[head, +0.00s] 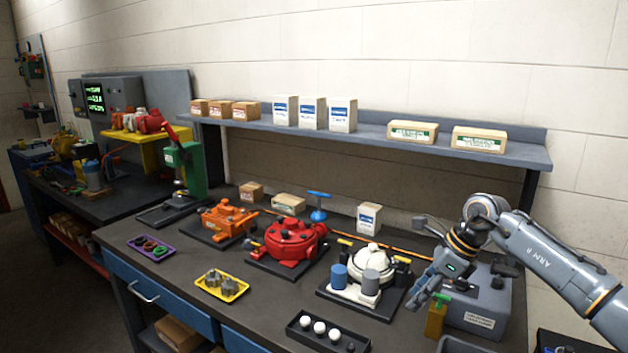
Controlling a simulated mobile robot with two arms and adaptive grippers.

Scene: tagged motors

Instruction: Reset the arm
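My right arm comes in from the right side of the head view, bends at a raised elbow and reaches down to the left. Its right gripper (422,294) points down over the right part of the bench, just right of the white motor (370,262). A yellow block with a green top (436,318) stands close beside the fingers; I cannot tell whether they touch. The finger gap is too small to make out. My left gripper is not in view.
The dark bench (190,268) also bears a red motor (290,240), an orange motor (226,218), a yellow tray (236,294), a purple tray (133,243), a black tray with white balls (297,338) and a grey box (480,305). A shelf (370,134) with boxes runs behind.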

